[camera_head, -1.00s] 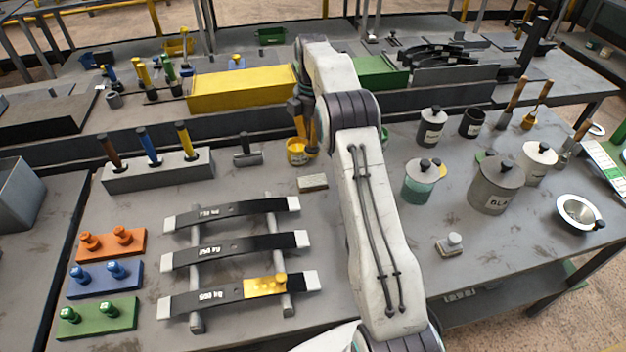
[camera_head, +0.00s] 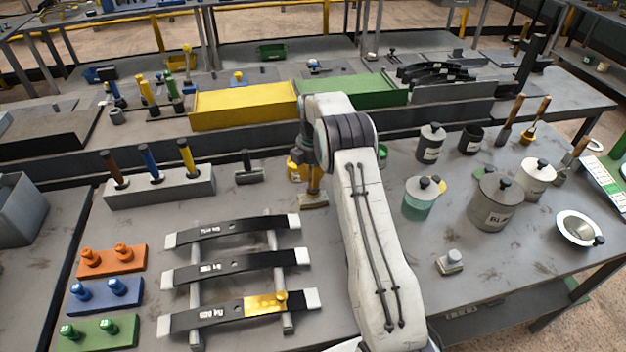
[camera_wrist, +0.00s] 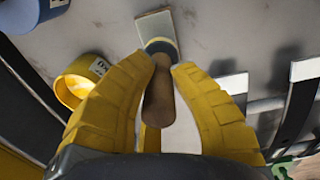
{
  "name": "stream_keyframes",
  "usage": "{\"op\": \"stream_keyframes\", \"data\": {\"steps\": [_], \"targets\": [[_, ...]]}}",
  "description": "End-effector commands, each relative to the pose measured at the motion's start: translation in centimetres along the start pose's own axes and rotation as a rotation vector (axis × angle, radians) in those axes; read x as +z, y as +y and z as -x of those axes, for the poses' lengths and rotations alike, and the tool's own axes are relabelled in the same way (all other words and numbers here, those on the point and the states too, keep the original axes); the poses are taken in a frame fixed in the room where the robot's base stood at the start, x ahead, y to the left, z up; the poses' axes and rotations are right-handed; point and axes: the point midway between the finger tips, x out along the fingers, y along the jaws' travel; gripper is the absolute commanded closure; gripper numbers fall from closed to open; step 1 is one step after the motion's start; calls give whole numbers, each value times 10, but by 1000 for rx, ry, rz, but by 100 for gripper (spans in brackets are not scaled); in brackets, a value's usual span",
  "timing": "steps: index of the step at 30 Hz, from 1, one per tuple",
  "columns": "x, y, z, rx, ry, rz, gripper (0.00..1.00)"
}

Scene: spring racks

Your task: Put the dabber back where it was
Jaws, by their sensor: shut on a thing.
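My gripper (camera_wrist: 162,64) is shut on the wooden handle of the dabber (camera_wrist: 159,98) in the wrist view. The dabber's round head, dark with a yellow edge, lies over the near part of a small pale block (camera_wrist: 155,25); I cannot tell if they touch. In the head view my gripper (camera_head: 313,184) points down just above this block (camera_head: 313,204). The yellow pot (camera_head: 296,170) stands just behind and left, partly hidden by my gripper. It also shows in the wrist view (camera_wrist: 72,88), left of the fingers.
Three black leaf springs lie on a rack (camera_head: 195,325) at front left; the nearest has a yellow patch (camera_head: 262,304). A hammer-like tool (camera_head: 248,170) lies left of my gripper. A blue pot (camera_wrist: 45,10) shows in the wrist view. Lidded pots (camera_head: 495,200) stand at right.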

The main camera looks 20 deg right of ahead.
Motion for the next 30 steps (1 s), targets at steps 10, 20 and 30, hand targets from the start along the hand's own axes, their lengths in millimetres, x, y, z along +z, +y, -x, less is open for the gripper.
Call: {"op": "stream_keyframes", "data": {"steps": [10,20,30], "targets": [[0,0,-13,2,0,0,100],[0,0,-16,1,0,0,74],[0,0,-16,1,0,0,59]]}}
